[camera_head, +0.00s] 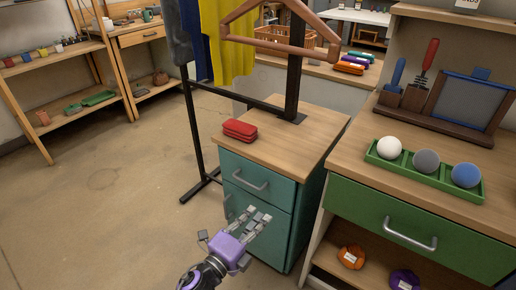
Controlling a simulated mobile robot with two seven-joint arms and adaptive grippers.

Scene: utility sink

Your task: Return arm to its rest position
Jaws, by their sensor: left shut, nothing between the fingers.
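My left gripper (257,217) is at the bottom centre, with a purple body and grey fingers. It is shut and empty. It is in front of the teal drawer cabinet (255,205), whose lower drawer front is partly hidden behind it. I cannot tell whether the fingers touch the cabinet. My right gripper is not in view.
A red case (240,129) lies on the cabinet's wooden top. To the right, a green tray (425,178) with three balls stands on a counter above a green drawer (410,232). A black clothes rack (190,135) stands behind the cabinet. Open floor (100,215) lies left.

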